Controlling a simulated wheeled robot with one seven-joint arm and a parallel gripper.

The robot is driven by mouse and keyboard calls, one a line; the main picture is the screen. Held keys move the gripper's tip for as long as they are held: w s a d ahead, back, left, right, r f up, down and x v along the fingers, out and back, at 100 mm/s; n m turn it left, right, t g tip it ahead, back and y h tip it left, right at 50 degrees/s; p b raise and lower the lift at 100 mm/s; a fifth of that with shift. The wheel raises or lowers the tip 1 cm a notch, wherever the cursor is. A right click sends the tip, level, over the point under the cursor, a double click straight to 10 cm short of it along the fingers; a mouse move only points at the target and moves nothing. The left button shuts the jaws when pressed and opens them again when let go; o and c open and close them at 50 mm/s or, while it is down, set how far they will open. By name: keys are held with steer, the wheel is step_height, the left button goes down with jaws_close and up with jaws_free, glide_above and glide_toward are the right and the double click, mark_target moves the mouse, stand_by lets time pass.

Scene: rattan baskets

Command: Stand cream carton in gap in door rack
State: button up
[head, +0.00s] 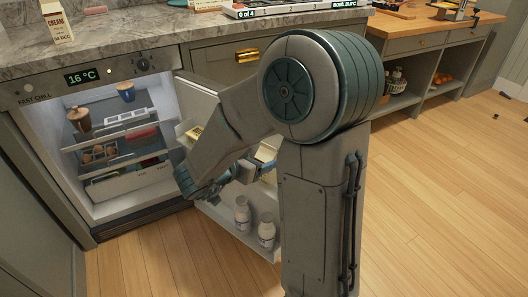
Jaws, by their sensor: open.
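The cream carton (58,22), cream-coloured with a dark red top band and "CREAM 14 DEC" on it, stands upright on the counter above the fridge at the upper left. The fridge door (199,103) is open. My arm hides much of the rack, including any gap.
The fridge interior (120,145) holds cups, eggs and boxes on shelves. A yellow item (194,132) sits higher in the door.

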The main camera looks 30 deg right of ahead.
steer(key=w+a+r+n+t+y+p, duration=0.1)
steer(key=a+r+n+t+y, duration=0.1)
steer(key=a+n+y, duration=0.45)
steer(key=w+a+r+n+t+y, duration=0.1)
steer(key=a+r+n+t+y, duration=0.15)
steer(key=a+y, duration=0.65)
steer(key=s+d+f+n+g+h, duration=0.1)
steer(key=s+g, duration=0.3)
steer(key=s, duration=0.5)
steer(key=s+d+f+n+g+h, duration=0.2)
steer(key=s+d+n+g, duration=0.1)
steer(key=s, duration=0.6)
steer(key=shift+s+d+f+g, duration=0.15)
steer(key=shift+s+d+g, duration=0.15)
steer(key=shift+d+g, duration=0.6)
steer(key=shift+a, duration=0.25)
steer(key=shift+c, duration=0.2)
